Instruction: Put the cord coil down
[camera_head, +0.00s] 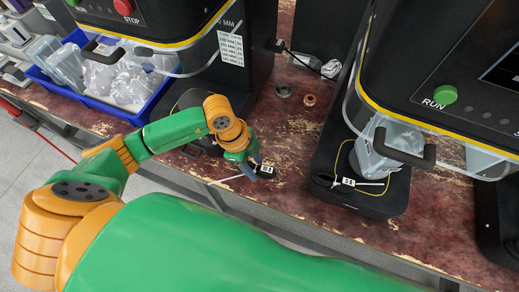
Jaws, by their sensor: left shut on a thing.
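My left gripper (257,171) is low over the worn red bench, near its front edge, in front of the left machine. It is shut on a dark thing, taken to be the cord coil, which is mostly hidden by the gripper. A small white numbered tag (267,169) shows right at the fingertips, and a thin white strip sticks out to the left. I cannot tell whether the held thing touches the bench. My right gripper is not in view.
A similar tag (348,182) with a white strip lies on the right machine's black base (375,203). A clear container (375,150) is above it. Two small rings (309,100) lie farther back on the bench (290,135). A blue bin (85,97) of clear parts stands left.

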